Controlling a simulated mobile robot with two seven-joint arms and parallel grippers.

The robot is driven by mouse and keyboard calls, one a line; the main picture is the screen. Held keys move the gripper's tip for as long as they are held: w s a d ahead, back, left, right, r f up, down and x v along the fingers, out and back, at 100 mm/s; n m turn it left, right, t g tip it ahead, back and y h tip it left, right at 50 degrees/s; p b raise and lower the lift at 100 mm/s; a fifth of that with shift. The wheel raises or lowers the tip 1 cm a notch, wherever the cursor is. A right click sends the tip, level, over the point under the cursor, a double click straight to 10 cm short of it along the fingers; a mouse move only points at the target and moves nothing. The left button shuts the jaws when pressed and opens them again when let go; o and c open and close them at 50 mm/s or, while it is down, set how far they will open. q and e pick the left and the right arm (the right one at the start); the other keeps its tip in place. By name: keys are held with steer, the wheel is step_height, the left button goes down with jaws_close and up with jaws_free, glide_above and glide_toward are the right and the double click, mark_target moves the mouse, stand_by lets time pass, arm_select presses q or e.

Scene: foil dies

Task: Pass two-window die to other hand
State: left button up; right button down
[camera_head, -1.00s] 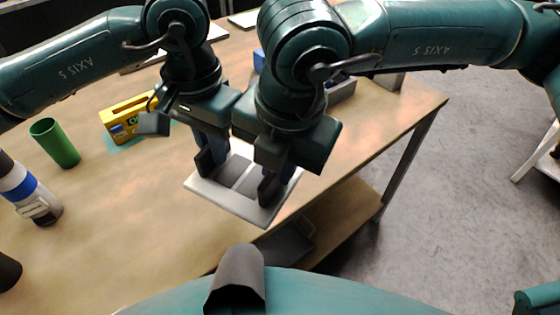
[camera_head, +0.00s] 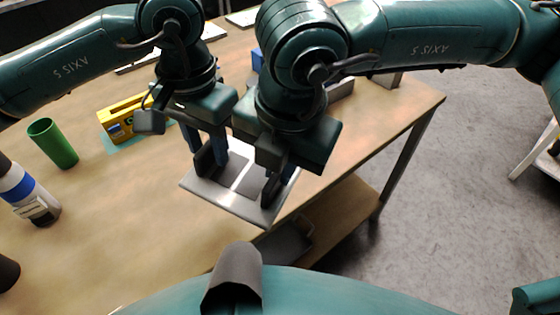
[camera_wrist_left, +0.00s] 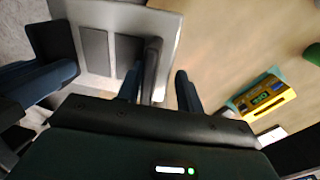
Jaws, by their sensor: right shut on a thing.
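The two-window die (camera_head: 228,200) is a flat silver plate with two dark rectangular windows split by a light bar. It is held over the table's front edge, and it also fills the upper left of the left wrist view (camera_wrist_left: 167,28). My right gripper (camera_head: 276,186) is shut on its right side. My left gripper (camera_head: 211,160) is at the die's left side. In the left wrist view its fingers (camera_wrist_left: 168,82) stand apart, with the die's edge close to or between them; contact cannot be told. The right gripper partly hides the die's far right part.
A yellow device (camera_head: 124,118) lies on a teal mat on the wooden table (camera_head: 120,210). A green cup (camera_head: 53,143) and a white-and-blue bottle (camera_head: 25,192) stand at the left. A blue object (camera_head: 257,59) is behind the arms. The table's middle left is clear.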

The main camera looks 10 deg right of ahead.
arm_select(q)
step_height(320, 180, up, 12)
stand_by(0.5)
